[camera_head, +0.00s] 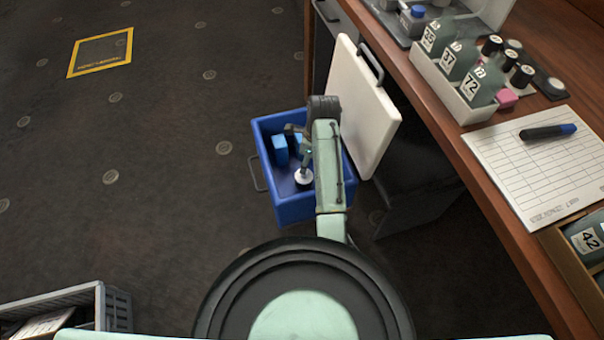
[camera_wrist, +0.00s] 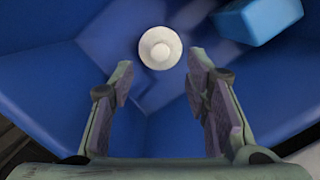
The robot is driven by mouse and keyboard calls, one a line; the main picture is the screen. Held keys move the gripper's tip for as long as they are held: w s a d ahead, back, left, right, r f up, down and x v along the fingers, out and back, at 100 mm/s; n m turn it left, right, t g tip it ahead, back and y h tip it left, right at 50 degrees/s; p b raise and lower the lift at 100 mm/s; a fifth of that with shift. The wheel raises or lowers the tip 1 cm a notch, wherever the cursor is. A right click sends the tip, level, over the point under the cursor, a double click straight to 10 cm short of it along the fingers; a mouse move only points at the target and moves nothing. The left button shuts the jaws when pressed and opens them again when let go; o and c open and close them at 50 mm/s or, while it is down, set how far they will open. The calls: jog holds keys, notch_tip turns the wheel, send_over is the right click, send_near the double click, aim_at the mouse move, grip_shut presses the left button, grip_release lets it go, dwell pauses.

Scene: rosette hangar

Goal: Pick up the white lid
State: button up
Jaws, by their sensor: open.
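The white lid (camera_wrist: 160,48) is a small round piece with a raised centre. It lies inside the blue bin, and in the wrist view it shows beyond and between my open fingertips. In the head view the lid (camera_head: 303,177) shows near the bin's front right, beside my arm. My gripper (camera_wrist: 160,82) is open and empty, pointing down into the bin. In the head view my arm partly hides the gripper (camera_head: 304,150). The blue bin (camera_head: 292,211) stands on the floor with its top open.
A lighter blue block (camera_wrist: 258,18) lies in the bin; it also shows in the head view (camera_head: 280,150). A white panel with a dark handle (camera_head: 362,112) stands right of the bin. A wooden desk (camera_head: 455,145) is at the right. A grey crate (camera_head: 116,308) is front left.

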jog(key=f, duration=0.4)
jog(key=f+p, duration=0.1)
jog(key=f, duration=0.1)
jog(key=shift+w+a+f, duration=0.15)
jog(key=shift+a+f, duration=0.1)
jog(key=shift+a, duration=0.15)
jog(key=shift+c, duration=0.2)
jog(key=c, duration=0.9)
jog(key=shift+r, duration=0.1)
